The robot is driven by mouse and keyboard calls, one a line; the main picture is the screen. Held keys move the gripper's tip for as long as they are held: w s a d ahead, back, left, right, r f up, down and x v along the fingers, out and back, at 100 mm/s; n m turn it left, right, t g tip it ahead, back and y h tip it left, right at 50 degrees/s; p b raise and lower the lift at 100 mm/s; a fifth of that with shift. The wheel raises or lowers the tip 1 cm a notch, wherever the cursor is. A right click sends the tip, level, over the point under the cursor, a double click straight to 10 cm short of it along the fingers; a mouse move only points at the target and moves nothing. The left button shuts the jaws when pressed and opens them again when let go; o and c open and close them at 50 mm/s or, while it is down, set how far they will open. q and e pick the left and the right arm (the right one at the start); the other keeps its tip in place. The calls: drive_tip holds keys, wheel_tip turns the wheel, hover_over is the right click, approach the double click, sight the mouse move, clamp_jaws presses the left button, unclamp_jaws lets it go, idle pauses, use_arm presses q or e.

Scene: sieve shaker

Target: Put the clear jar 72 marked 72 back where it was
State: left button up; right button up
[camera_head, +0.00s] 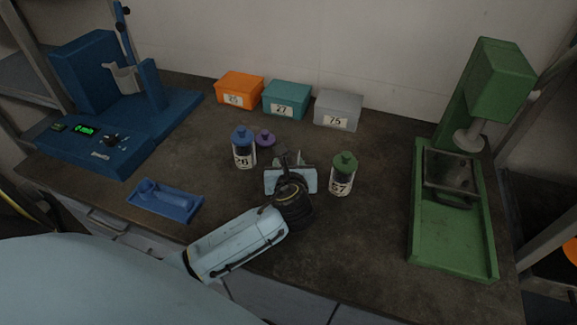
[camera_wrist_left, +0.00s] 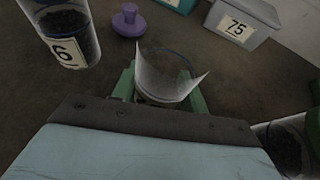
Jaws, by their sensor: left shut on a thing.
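My left gripper (camera_head: 290,158) is shut on a clear jar, which also shows in the left wrist view (camera_wrist_left: 168,78) between the green fingers (camera_wrist_left: 160,88). The jar is open, looks empty and has a pale label whose number I cannot read. In the head view the wrist and fingers mostly hide it. Whether its base touches the table I cannot tell. A purple lid (camera_head: 265,138) lies on the table just behind and left of the gripper; it also shows in the left wrist view (camera_wrist_left: 128,20). My right gripper is not in view.
Orange (camera_head: 240,88), teal (camera_head: 286,98) and grey (camera_head: 338,108) boxes line the back. A blue machine (camera_head: 90,145), blue tray (camera_head: 165,203) and green machine (camera_head: 450,240) flank the table.

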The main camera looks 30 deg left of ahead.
use_arm(q)
drive_tip(key=shift+f, duration=0.35)
drive_tip(key=o, duration=1.1)
drive_tip(key=shift+c, duration=0.2)
drive_tip(key=shift+a, duration=0.1)
